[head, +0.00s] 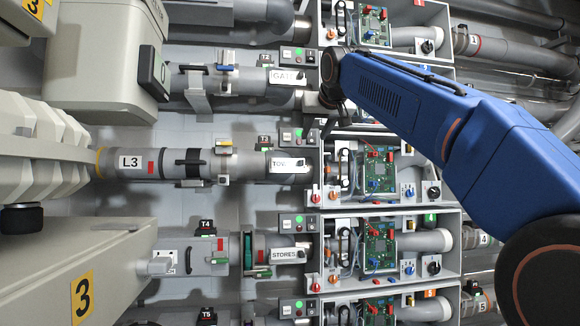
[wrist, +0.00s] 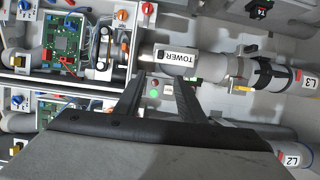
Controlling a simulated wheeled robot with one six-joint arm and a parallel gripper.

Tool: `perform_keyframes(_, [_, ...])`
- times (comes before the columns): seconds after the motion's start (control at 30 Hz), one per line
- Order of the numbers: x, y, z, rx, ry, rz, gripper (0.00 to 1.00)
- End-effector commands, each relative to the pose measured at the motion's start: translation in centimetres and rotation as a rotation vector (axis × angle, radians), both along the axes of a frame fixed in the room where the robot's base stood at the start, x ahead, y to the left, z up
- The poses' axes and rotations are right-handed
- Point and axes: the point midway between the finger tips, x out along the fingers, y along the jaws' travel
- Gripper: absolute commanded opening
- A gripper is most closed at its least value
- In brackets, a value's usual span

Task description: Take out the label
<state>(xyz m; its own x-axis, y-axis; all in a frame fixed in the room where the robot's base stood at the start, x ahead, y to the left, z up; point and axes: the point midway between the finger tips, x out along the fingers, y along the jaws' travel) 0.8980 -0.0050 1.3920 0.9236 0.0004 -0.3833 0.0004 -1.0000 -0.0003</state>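The white TOWER label (head: 289,165) sits on the end of a grey pipe in the middle row in the head view. In the wrist view the TOWER label (wrist: 175,57) reads upside down, just beyond the fingertips. My gripper (wrist: 161,79) is open, with nothing between its two dark fingers. In the head view my gripper (head: 331,98) hangs above and right of the TOWER label, apart from it. A GATE label (head: 286,77) is in the row above, its right end hard to read. A STORES label (head: 287,255) is in the row below.
Open white boxes with green circuit boards (head: 380,168) and knobs stand right of the labels. Small button panels (head: 298,135) sit above the labels. The L3 pipe (head: 131,162) runs left. Large beige machine bodies (head: 100,60) fill the left side.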

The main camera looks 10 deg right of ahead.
Motion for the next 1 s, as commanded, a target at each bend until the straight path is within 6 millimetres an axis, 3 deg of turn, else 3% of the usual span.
perform_keyframes(0.6, [9.3,0.0,-3.9,0.000,0.000,-0.001,0.36])
perform_keyframes(1.0, [11.7,0.0,-4.9,0.000,-0.001,0.000,0.36])
